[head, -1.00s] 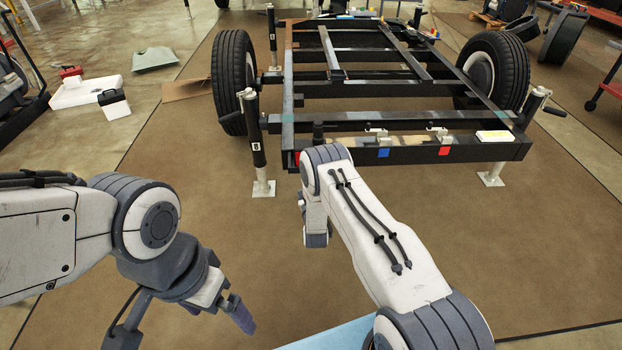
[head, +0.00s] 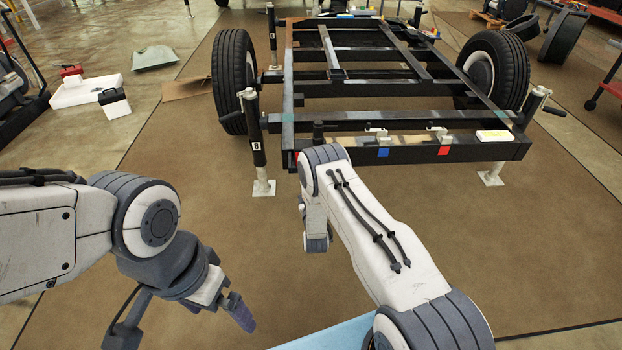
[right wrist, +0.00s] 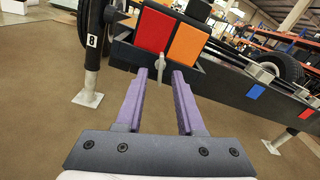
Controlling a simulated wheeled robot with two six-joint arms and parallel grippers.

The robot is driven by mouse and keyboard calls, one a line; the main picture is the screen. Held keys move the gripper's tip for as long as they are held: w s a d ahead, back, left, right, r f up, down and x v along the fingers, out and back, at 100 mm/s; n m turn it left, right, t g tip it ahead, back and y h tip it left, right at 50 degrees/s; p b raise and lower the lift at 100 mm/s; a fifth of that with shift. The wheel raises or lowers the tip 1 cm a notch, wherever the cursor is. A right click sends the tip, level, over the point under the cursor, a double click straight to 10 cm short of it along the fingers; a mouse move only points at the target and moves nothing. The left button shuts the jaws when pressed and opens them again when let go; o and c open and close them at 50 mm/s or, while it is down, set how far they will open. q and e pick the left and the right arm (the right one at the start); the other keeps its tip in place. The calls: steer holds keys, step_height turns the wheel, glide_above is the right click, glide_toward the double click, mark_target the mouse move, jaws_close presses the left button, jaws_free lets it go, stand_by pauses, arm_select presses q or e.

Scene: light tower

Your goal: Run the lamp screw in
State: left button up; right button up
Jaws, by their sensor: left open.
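The lamp, with a red and an orange panel (right wrist: 172,35) in a black housing, shows at the top of the right wrist view. A small grey screw (right wrist: 160,66) hangs at its lower edge. My right gripper (right wrist: 159,76) is open, its purple fingers on either side of the screw with a visible gap to each; I cannot tell whether the tips reach its depth. In the head view my right arm hides that gripper and most of the lamp. My left gripper (head: 219,305) is open and empty, low at the left, away from the trailer frame.
The black trailer frame (head: 400,153) stands on jacks, one jack (head: 255,135) close left of my right wrist. Blue and red patches and small metal clamps (head: 437,133) sit along the rear beam. A light blue surface (head: 335,336) shows at the bottom.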

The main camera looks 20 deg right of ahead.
steer(key=p+v, duration=0.2)
steer(key=v, duration=0.7)
steer(key=shift+r, duration=0.1)
